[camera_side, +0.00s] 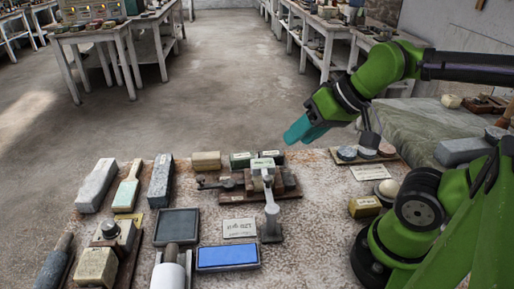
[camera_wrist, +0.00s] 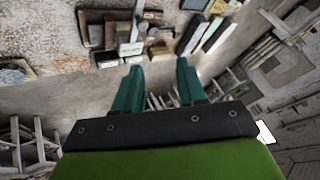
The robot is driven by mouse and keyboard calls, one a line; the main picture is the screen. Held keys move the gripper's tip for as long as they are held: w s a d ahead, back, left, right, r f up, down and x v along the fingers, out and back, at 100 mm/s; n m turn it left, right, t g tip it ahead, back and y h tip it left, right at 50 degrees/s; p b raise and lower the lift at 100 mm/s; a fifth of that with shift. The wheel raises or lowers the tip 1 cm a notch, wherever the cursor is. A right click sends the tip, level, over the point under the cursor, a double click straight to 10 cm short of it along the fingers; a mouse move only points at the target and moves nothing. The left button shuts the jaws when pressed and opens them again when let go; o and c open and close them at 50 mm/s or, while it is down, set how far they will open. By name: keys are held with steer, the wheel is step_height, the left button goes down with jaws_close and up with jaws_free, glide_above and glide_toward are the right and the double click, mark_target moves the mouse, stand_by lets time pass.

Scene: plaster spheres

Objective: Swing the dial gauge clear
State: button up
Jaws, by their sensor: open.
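A wooden base (camera_side: 285,184) with metal fittings stands near the far edge of the stone-topped bench in the side view. A thin dark arm (camera_side: 215,183) reaches left from it, and a grey metal post (camera_side: 271,215) stands in front. One of these parts may be the dial gauge, but no dial face can be made out. My gripper (camera_side: 303,131) is above and beyond the bench's far edge, to the right of the wooden base and clear of it. In the wrist view its teal fingers (camera_wrist: 160,68) are apart with nothing between them.
Small round pieces (camera_side: 367,146) sit on a board at right. Open floor (camera_side: 215,85) lies beyond.

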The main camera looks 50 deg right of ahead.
steer(key=shift+a+f, duration=0.1)
steer(key=shift+f, duration=0.2)
steer(key=shift+c, duration=1.1)
steer(key=shift+w+a+f+g, duration=0.15)
steer(key=shift+w+f+g, duration=0.2)
steer(key=shift+w, duration=0.1)
steer(key=shift+w+a+f+g, duration=0.1)
steer(key=shift+w+f+g, duration=0.1)
steer(key=shift+w+g, duration=0.2)
jaws_close()
steer(key=w+a+f+n+g+h, duration=0.1)
steer(key=w+n+g, duration=0.3)
steer(key=w, duration=0.7)
steer(key=w+a+f+n+g+h, duration=0.1)
steer(key=w+f+n+g+h, duration=0.2)
steer(key=w+n, duration=0.6)
steer(key=shift+w+a+f+g+h, duration=0.25)
steer(key=shift+w+g+h, duration=0.35)
steer(key=shift+w+g, duration=0.5)
steer(key=shift+w+d, duration=0.1)
steer(key=shift+w, duration=0.05)
